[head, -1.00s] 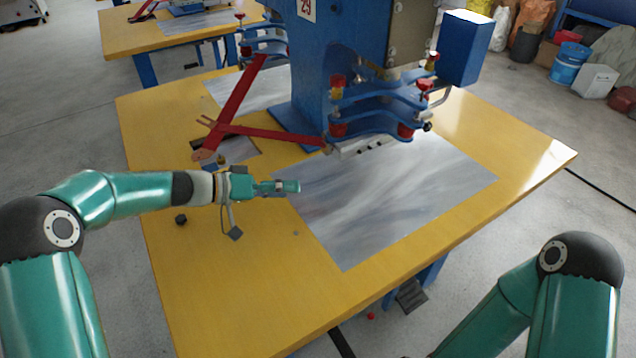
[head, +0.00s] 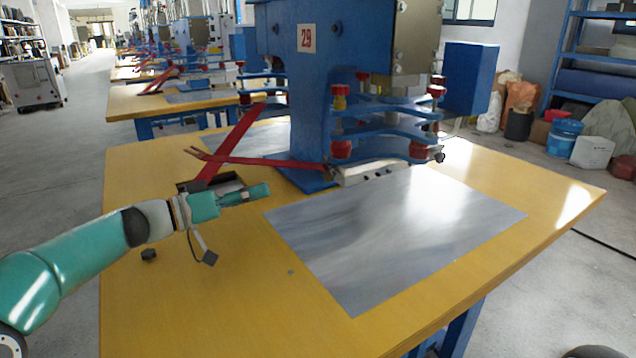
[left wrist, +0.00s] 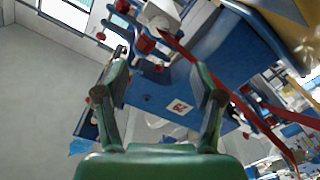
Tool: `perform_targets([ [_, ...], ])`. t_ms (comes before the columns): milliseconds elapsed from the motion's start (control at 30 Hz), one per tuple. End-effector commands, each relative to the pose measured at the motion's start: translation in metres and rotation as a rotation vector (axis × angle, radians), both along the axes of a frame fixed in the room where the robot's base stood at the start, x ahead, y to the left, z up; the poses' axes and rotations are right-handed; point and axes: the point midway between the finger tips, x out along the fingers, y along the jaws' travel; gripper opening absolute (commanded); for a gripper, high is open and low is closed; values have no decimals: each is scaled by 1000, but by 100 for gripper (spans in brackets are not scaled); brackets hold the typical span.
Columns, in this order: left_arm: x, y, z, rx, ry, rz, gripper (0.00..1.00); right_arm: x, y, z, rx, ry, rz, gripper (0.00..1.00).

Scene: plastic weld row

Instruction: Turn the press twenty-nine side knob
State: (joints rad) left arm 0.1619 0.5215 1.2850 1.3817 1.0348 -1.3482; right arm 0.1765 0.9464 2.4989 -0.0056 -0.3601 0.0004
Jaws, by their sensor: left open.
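The blue press (head: 318,90) bears a plate with the number 29 (head: 306,38) and stands on the yellow table. Red knobs sit on its blue brackets, one at the front (head: 341,149) and one further right (head: 417,149). A small black knob (head: 440,157) is at the right side; I cannot tell which is the side knob. My left gripper (head: 258,191) is over the table, left of the press and apart from it. In the left wrist view its fingers (left wrist: 160,72) are spread and empty, with the press and red knobs (left wrist: 145,43) beyond. My right gripper is out of view.
A grey sheet (head: 390,235) lies on the yellow table (head: 210,310) before the press. Red levers (head: 235,140) reach out on the press's left. A blue box (head: 469,80) is at its right. The table's front left is mostly clear.

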Motion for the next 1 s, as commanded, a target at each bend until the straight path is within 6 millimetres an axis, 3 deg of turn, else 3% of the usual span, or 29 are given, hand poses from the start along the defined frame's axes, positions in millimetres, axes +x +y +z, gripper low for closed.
perform_targets([
  [600,73,-103,0,0,1,-3,68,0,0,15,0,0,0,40],
  [800,85,-118,0,0,1,-3,68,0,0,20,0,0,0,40],
  [1000,88,-122,0,0,1,-1,68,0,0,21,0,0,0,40],
])
